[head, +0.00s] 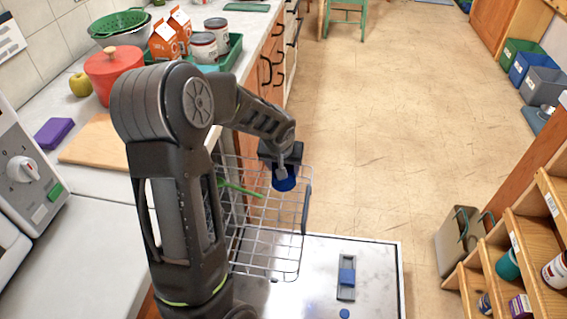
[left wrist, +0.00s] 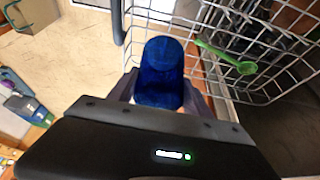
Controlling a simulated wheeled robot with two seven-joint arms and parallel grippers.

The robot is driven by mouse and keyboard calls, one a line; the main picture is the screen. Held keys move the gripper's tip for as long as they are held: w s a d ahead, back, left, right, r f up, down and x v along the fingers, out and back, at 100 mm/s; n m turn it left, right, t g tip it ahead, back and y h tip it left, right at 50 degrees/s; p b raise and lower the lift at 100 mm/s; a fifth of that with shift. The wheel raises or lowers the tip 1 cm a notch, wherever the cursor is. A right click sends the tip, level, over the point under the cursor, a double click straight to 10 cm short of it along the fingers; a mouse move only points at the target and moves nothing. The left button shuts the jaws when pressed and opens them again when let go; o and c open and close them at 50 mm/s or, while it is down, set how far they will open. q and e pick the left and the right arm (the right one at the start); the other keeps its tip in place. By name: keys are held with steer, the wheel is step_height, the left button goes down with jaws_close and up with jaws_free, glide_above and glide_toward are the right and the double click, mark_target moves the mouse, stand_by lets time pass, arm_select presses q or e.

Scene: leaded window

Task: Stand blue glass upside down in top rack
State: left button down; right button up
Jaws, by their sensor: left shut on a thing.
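The blue glass (head: 284,181) is held by my left gripper (head: 281,166) near the back right corner of the wire top rack (head: 262,250) in the head view. In the left wrist view the glass (left wrist: 162,70) sits between the fingers of my left gripper (left wrist: 160,92), which is shut on it. The rack's wires (left wrist: 185,22) lie just beyond and to the right of the glass there. I cannot tell whether the glass touches the rack or which end is its mouth. My arm hides part of the rack in the head view. My right gripper is not in view.
A green spoon-like utensil (left wrist: 228,58) lies in the rack and also shows in the head view (head: 240,189). The open dishwasher door (head: 352,262) is below and in front of the rack. Wooden shelves (head: 515,240) stand at the right.

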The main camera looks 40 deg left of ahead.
mark_target(282, 185)
arm_select(q)
steer(key=shift+f+b, duration=2.25)
steer(key=shift+f, duration=1.55)
steer(key=shift+f+b, duration=0.65)
steer(key=shift+b, duration=0.05)
steer(key=shift+c, duration=2)
jaws_free()
steer(key=p+v, duration=0.1)
steer(key=v, duration=0.7)
steer(key=shift+f, duration=0.1)
